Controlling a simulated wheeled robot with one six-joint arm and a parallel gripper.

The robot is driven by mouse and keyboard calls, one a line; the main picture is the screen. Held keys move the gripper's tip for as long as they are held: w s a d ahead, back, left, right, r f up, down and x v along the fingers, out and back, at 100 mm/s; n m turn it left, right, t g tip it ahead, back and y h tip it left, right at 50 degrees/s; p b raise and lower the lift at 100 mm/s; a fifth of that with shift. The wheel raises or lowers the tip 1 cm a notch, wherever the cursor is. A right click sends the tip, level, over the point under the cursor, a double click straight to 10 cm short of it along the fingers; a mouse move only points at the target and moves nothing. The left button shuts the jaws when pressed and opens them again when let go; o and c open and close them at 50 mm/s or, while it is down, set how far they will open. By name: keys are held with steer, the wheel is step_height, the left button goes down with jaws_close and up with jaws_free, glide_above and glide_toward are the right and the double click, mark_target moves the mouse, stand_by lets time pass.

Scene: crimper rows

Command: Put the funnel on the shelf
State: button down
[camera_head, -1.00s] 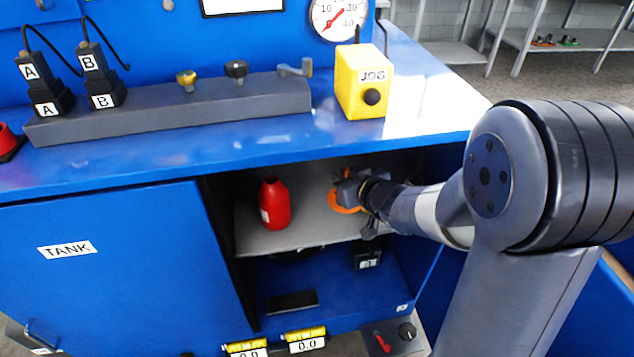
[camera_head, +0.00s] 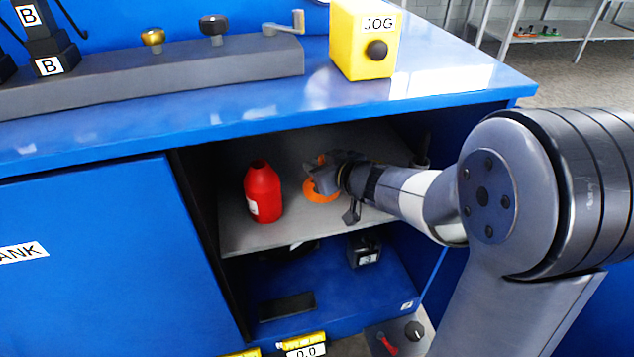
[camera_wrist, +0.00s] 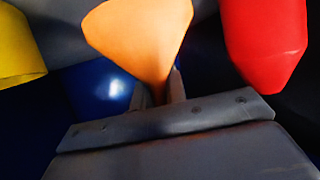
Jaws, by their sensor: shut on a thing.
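The orange funnel (camera_head: 322,191) is in the cabinet opening, at the grey shelf (camera_head: 265,236), to the right of the red bottle. My gripper (camera_head: 325,178) reaches in from the right and is shut on the funnel. In the wrist view the funnel (camera_wrist: 140,40) shows between the two fingers (camera_wrist: 158,90), its wide part away from the gripper and its narrow part between the fingers. I cannot tell whether the funnel touches the shelf.
A red bottle (camera_head: 263,192) stands upright on the shelf just left of the funnel. The blue bench top (camera_head: 250,115) overhangs the opening. Below the shelf are a dark flat object (camera_head: 287,306) and a small black box (camera_head: 364,250). A yellow thing (camera_wrist: 18,50) shows in the wrist view.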

steer(key=shift+f+b, duration=1.1)
steer(key=shift+f, duration=0.65)
steer(key=shift+f, duration=0.15)
steer(key=c, duration=1.4)
jaws_free()
steer(key=shift+c, duration=0.2)
